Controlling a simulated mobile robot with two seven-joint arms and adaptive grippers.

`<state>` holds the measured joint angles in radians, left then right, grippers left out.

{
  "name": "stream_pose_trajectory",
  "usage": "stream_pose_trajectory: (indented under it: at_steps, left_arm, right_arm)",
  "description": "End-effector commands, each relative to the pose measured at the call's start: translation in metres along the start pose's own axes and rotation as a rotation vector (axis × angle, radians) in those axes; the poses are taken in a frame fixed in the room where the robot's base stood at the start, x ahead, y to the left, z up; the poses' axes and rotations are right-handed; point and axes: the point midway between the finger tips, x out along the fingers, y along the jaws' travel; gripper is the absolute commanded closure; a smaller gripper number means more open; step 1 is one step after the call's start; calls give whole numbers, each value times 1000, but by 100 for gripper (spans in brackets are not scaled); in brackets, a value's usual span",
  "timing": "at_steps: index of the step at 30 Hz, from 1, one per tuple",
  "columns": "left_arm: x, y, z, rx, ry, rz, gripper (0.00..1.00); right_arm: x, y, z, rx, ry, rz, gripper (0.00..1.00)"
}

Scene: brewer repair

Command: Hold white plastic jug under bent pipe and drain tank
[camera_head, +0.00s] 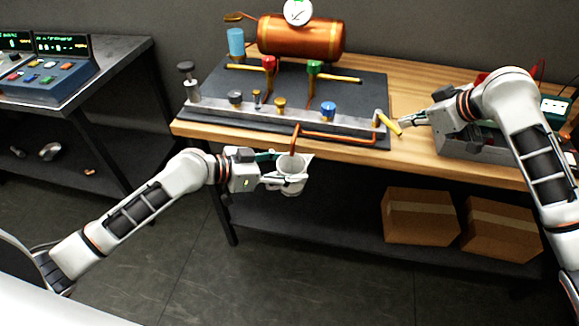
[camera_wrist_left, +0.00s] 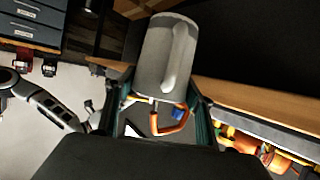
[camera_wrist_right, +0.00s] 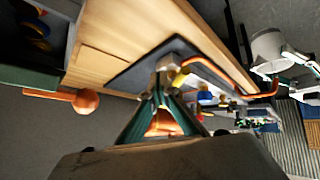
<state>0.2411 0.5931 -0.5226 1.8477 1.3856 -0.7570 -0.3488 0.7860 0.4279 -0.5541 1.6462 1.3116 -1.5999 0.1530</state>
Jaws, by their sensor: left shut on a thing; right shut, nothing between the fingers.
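The white jug (camera_head: 292,181) is held upright in front of the bench edge by my left gripper (camera_head: 278,180), which is shut on it. The jug fills the upper middle of the left wrist view (camera_wrist_left: 160,60). The bent copper pipe (camera_head: 335,136) runs along the bench front, and its down-turned end is at the jug's mouth. I cannot tell whether they touch, and the jug's inside is hidden. The copper tank (camera_head: 300,40) with a gauge lies at the back. My right gripper (camera_head: 403,122) is shut and empty beside the yellow valve handle (camera_head: 389,125); contact is unclear.
A grey manifold bar (camera_head: 350,121) with several knobs lies on a dark mat. A red valve (camera_head: 269,64) and a green valve (camera_head: 314,67) stand behind it. A grey toolbox (camera_head: 470,148) is at the right. Cardboard boxes (camera_head: 420,217) sit below the bench.

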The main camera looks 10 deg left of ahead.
Motion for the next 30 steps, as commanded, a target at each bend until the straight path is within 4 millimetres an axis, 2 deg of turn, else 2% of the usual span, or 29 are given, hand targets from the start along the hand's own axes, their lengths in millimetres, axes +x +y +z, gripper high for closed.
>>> stream_pose_trajectory:
  at_steps: [24,30]
  left_arm:
    - [0,0,-1,0,1,0,73]
    - [0,0,-1,0,1,0,73]
  right_arm:
    - [-44,12,-39,0,1,2,100]
    - [-50,13,-44,0,0,1,100]
